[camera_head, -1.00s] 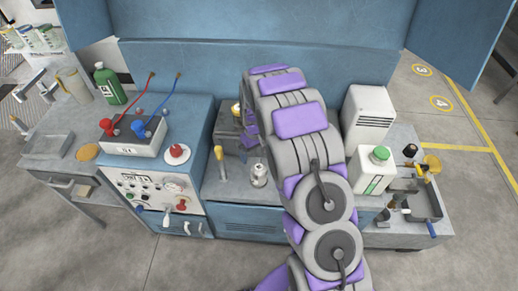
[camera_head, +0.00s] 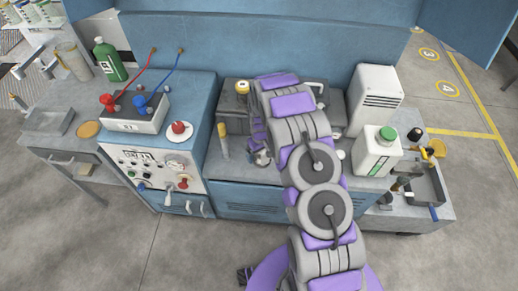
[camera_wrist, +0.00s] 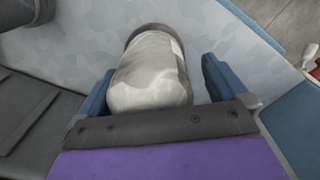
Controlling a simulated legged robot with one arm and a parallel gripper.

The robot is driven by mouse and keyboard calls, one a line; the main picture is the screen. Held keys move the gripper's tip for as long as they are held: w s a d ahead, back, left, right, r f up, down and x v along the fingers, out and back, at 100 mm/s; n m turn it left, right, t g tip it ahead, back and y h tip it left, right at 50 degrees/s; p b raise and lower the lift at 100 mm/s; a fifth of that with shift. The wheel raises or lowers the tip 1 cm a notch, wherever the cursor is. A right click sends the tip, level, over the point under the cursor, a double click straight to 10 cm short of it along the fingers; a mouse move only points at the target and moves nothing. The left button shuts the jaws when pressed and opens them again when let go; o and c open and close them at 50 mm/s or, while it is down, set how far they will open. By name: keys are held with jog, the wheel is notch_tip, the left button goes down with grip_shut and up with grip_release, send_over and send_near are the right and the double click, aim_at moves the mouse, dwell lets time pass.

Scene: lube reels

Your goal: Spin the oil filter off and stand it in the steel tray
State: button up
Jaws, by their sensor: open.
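In the wrist view a pale grey, worn cylinder with a dark band at its far end, apparently the oil filter (camera_wrist: 150,75), lies between the two blue fingers of my gripper (camera_wrist: 158,85). The fingers are open, one on each side, and I see no firm grip. In the head view a small metal part (camera_head: 262,158) shows beside my arm, mostly hidden; I cannot tell if it is the same thing. A shallow grey tray (camera_head: 48,121), likely the steel tray, lies on the left bench and looks empty.
A white jug (camera_head: 372,152) stands right of my arm. A darker tray (camera_head: 428,185) is at far right.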

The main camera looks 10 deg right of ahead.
jog(key=shift+d+f, duration=0.3)
jog(key=shift+d, duration=0.5)
jog(key=shift+a, duration=0.7)
jog(key=c, duration=0.4)
jog(key=shift+c, duration=0.7)
jog(key=shift+d, duration=0.35)
jog(key=c, duration=0.5)
jog(key=shift+a, duration=0.1)
jog(key=shift+c, duration=1.1)
jog(key=shift+s+r+n+p, duration=0.1)
jog(key=shift+n+p, duration=0.75)
jog(key=shift+n, duration=0.15)
jog(key=n+p, duration=0.1)
jog(key=n, duration=0.2)
